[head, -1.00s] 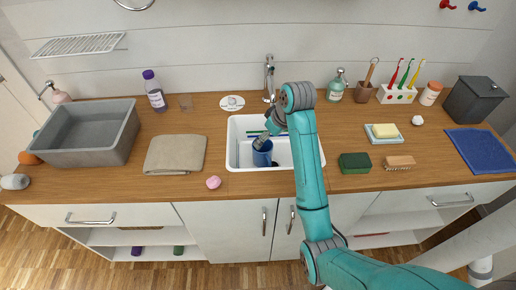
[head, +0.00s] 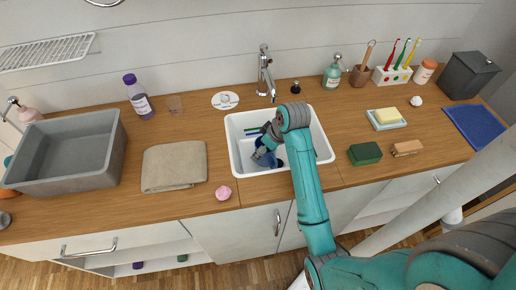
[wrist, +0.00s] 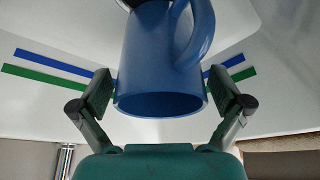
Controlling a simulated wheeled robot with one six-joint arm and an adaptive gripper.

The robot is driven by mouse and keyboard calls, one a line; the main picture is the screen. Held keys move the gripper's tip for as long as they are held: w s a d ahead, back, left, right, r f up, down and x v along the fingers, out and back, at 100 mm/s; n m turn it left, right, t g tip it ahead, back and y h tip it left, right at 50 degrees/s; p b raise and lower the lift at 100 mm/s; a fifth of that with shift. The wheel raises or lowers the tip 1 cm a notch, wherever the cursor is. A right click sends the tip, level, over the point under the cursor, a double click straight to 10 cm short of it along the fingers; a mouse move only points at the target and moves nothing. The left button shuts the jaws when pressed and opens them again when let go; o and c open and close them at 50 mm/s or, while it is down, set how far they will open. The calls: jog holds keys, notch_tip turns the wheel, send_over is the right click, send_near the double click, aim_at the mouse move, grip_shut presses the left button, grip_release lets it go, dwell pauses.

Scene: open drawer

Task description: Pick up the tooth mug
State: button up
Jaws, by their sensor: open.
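The blue tooth mug (head: 272,161) is in the white sink (head: 238,130), partly hidden by my gripper in the head view. In the wrist view the mug (wrist: 160,75) fills the middle, with its open rim toward the bottom of the picture and its handle at upper right. My gripper (wrist: 164,95) is open, with one finger on each side of the mug. A small gap shows beside the mug, though contact on the left is hard to tell. My gripper also shows in the head view (head: 262,153).
A tap (head: 264,75) stands behind the sink. Blue and green strips (wrist: 45,68) show in the sink. A folded beige towel (head: 174,166) and pink item (head: 223,192) lie left of it. A green sponge (head: 364,153) and brush (head: 407,148) lie right.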

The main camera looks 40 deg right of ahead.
jog(key=shift+f, duration=0.15)
jog(key=c, duration=1.4)
jog(key=shift+w, duration=0.1)
jog(key=shift+c, duration=0.2)
